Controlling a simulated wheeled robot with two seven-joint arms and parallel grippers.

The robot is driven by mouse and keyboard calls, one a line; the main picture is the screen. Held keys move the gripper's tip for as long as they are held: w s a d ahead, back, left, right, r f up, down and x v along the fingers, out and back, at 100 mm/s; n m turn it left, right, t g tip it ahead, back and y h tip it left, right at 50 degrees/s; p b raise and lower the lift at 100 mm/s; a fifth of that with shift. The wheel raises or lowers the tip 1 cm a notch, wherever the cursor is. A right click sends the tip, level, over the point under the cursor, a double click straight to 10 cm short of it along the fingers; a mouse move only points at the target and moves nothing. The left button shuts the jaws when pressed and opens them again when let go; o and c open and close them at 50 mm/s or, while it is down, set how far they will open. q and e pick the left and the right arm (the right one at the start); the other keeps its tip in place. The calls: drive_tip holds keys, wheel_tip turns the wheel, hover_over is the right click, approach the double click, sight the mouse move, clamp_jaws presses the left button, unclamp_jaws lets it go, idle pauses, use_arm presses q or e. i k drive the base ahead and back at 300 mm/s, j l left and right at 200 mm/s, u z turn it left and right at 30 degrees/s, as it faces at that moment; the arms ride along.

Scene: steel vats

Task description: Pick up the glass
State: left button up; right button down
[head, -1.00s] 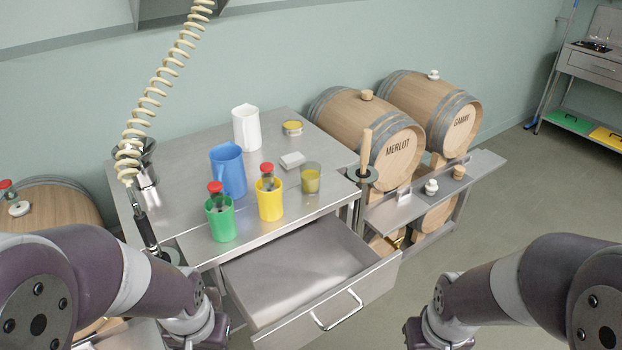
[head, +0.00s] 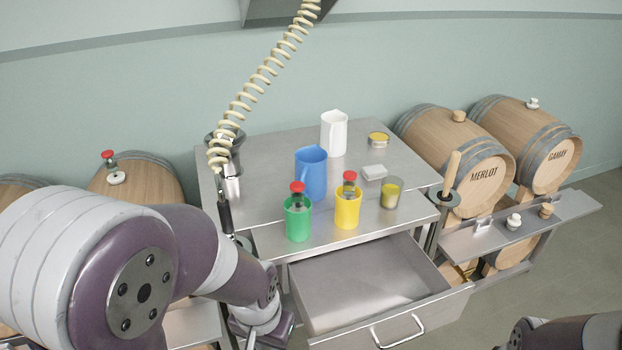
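The glass (head: 392,194) is a small clear tumbler with yellow contents. It stands upright near the front right of the steel table (head: 265,150), right of the yellow cup (head: 347,212). My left arm comes in from the left and its lower end is at the bottom, left of the open drawer. My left gripper's fingers cannot be made out there. Only a part of my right arm shows at the bottom right corner, and its gripper is out of the frame. Nothing touches the glass.
A green cup (head: 298,222), a blue jug (head: 311,172), a white jug (head: 334,133), a white block (head: 374,172) and a yellow-topped tin (head: 378,139) share the table. An open drawer (head: 372,283) juts out in front. Barrels (head: 457,155) stand right. A coiled hose (head: 262,80) hangs at the left.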

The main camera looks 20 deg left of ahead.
sight(391, 185)
drive_tip(key=l+u, duration=0.1)
drive_tip(key=u, duration=0.35)
drive_tip(key=i+l+u, duration=0.1)
drive_tip(key=l, duration=0.3)
drive_tip(key=i+l+u, duration=0.15)
drive_tip(key=l, duration=0.25)
drive_tip(key=i+l+u, duration=0.1)
drive_tip(key=i+l, duration=0.15)
drive_tip(key=l, duration=0.2)
drive_tip(key=i+l+u, duration=0.15)
drive_tip(key=l, duration=0.3)
drive_tip(key=i+l+u, duration=0.1)
drive_tip(key=l, duration=0.35)
drive_tip(key=i+l+u, duration=0.15)
drive_tip(key=l, duration=0.3)
drive_tip(key=k, duration=0.05)
